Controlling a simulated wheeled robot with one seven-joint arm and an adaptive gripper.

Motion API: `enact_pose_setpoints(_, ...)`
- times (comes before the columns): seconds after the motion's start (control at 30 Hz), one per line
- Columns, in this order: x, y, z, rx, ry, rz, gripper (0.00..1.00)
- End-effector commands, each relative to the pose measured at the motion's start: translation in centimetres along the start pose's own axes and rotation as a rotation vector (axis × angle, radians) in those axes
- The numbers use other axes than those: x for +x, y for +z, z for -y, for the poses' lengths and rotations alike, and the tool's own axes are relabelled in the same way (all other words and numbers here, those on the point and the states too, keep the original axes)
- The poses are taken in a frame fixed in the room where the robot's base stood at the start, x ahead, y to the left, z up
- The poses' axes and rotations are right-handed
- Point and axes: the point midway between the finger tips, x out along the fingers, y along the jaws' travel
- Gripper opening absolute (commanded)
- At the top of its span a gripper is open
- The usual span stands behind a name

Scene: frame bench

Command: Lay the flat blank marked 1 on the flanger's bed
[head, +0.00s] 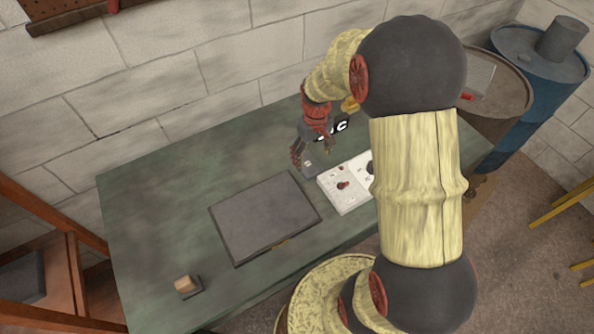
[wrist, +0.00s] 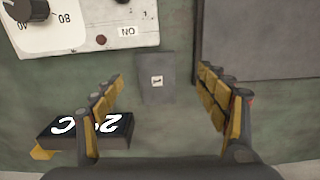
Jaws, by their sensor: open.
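The flat blank marked 1 is a small dark grey plate (wrist: 156,78) with a white label, lying on the green bench. In the head view the blank (head: 309,163) shows partly below my gripper (head: 312,153). My gripper is open, and in the wrist view its fingers (wrist: 160,85) stand to either side of the blank, with nothing held. A large flat dark grey slab (head: 264,217), possibly the flanger's bed, lies on the bench to the left and nearer. Its edge (wrist: 262,40) shows at upper right in the wrist view.
A white control box (head: 345,186) with dials and a red button stands right of the slab. A black block with white characters (wrist: 112,128) lies near the left finger. A small wooden block on a dark base (head: 185,285) sits front left.

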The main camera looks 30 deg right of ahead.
Motion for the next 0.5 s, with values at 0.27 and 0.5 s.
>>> enact_pose_setpoints(0.27,2.3,0.2,0.1,-0.030,-0.001,0.002,0.74)
enact_pose_setpoints(0.5,4.3,0.3,-0.2,-0.029,-0.001,0.003,0.74)
